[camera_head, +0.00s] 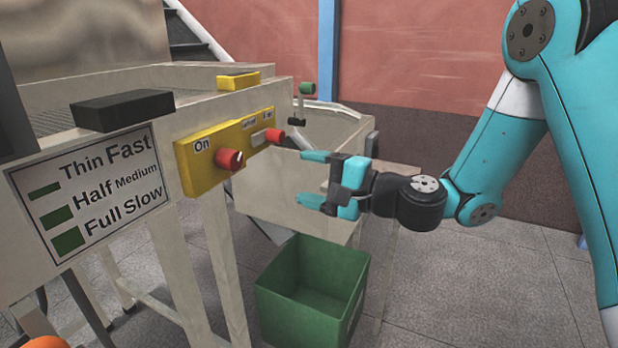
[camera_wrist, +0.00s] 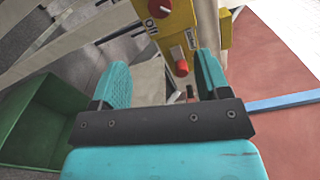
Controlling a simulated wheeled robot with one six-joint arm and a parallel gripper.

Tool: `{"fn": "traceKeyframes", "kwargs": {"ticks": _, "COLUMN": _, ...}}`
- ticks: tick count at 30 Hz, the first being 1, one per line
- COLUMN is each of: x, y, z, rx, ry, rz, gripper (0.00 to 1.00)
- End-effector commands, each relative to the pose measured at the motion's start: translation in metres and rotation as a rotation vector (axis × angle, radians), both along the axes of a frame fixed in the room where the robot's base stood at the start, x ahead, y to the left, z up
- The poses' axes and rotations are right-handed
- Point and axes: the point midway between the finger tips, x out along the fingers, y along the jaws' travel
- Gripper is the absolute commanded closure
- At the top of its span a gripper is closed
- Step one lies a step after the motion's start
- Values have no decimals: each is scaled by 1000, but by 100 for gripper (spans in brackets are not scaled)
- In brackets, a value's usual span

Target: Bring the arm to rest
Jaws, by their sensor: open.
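My gripper (camera_head: 310,178) is open and empty, with its two teal fingers pointing left toward the yellow control panel of the powder filler. It hangs in free air in front of the panel and above the green bin. In the wrist view its fingers (camera_wrist: 164,85) are spread apart with nothing between them touching. The yellow panel (camera_head: 202,170) carries a red knob (camera_head: 229,159) marked On and a red switch (camera_head: 274,135). In the wrist view the red switch (camera_wrist: 180,66) shows beyond the gap between the fingers.
A green bin (camera_head: 290,318) stands on the floor below my gripper. The machine's sign (camera_head: 95,190) and a black block (camera_head: 122,110) are at the left. A green-topped lever (camera_head: 306,90) rises behind the panel. The floor at the right is clear before a red wall (camera_head: 420,60).

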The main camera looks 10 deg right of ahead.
Motion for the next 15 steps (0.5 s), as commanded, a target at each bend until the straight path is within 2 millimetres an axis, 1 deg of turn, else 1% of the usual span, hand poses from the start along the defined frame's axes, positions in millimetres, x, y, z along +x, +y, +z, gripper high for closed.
{"fn": "traceKeyframes", "kwargs": {"ticks": 2, "x": -7, "y": 6, "z": 3, "rx": -30, "ry": -20, "rz": 31, "gripper": 31}}
{"fn": "traceKeyframes", "kwargs": {"ticks": 5, "x": -32, "y": 26, "z": 10, "rx": -154, "ry": -87, "rz": 149, "gripper": 31}}
{"fn": "traceKeyframes", "kwargs": {"ticks": 6, "x": -48, "y": 36, "z": 11, "rx": -232, "ry": -126, "rz": 220, "gripper": 31}}
{"fn": "traceKeyframes", "kwargs": {"ticks": 8, "x": -78, "y": 48, "z": 12, "rx": -377, "ry": -194, "rz": 346, "gripper": 31}}
{"fn": "traceKeyframes", "kwargs": {"ticks": 9, "x": -100, "y": 53, "z": 9, "rx": -484, "ry": -238, "rz": 434, "gripper": 31}}
{"fn": "traceKeyframes", "kwargs": {"ticks": 11, "x": -130, "y": 53, "z": 4, "rx": -641, "ry": -293, "rz": 557, "gripper": 31}}
{"fn": "traceKeyframes", "kwargs": {"ticks": 12, "x": -148, "y": 49, "z": 0, "rx": -737, "ry": -319, "rz": 630, "gripper": 31}}
{"fn": "traceKeyframes", "kwargs": {"ticks": 15, "x": -183, "y": 33, "z": -7, "rx": -937, "ry": -359, "rz": 773, "gripper": 31}}
